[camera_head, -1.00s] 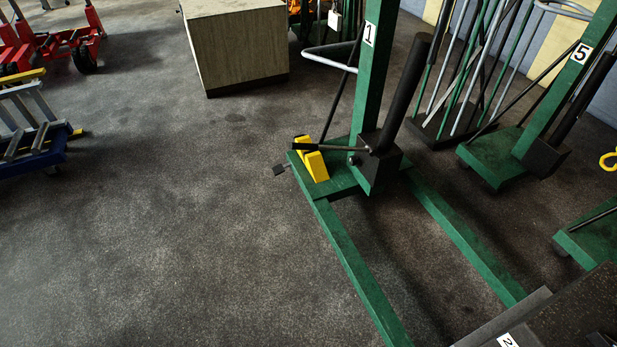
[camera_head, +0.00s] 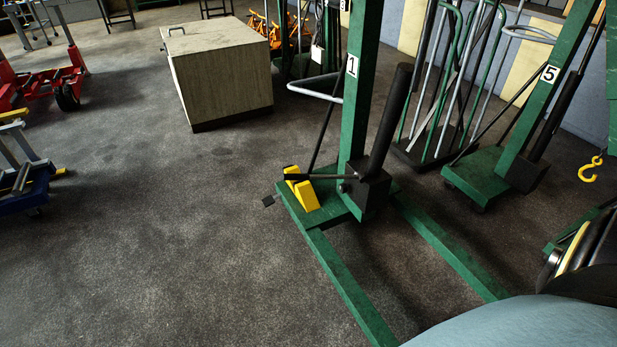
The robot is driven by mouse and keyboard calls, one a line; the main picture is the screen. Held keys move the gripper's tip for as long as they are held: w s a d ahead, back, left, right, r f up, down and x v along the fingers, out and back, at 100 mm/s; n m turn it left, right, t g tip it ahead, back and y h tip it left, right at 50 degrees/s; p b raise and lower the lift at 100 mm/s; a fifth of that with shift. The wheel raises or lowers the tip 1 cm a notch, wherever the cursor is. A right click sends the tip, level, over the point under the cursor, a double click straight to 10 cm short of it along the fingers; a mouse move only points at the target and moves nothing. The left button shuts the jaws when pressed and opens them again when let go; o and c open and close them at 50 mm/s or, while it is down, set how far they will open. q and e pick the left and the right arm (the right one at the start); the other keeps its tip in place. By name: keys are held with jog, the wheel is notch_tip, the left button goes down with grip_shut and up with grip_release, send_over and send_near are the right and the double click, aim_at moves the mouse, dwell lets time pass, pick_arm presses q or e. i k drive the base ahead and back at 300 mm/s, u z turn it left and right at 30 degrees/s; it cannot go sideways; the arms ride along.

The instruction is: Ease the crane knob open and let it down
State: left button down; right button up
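A green crane labelled 1 (camera_head: 354,110) stands upright in the middle, its two legs reaching toward me along the floor. A black cylinder (camera_head: 392,118) leans beside its mast, rising from a dark block at the base. A yellow wedge-shaped part (camera_head: 302,190) sits on the base, with a thin black bar across its top. I cannot make out which small part is the knob. Neither gripper is in view.
A pale box cabinet (camera_head: 220,75) stands behind left. Another green crane labelled 5 (camera_head: 540,95) and a rack of poles (camera_head: 445,75) stand right. A yellow hook (camera_head: 590,170) hangs right. A pale blue rounded surface (camera_head: 530,325) fills the lower right. Floor left of crane 1 is clear.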

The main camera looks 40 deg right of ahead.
aim_at(342, 188)
jog(key=u, duration=0.2)
jog(key=i, duration=2)
jog(key=z, duration=0.5)
jog(key=i, duration=1.6)
jog(key=z, duration=1.8)
jog(key=i, duration=0.85)
jog(key=z, duration=0.7)
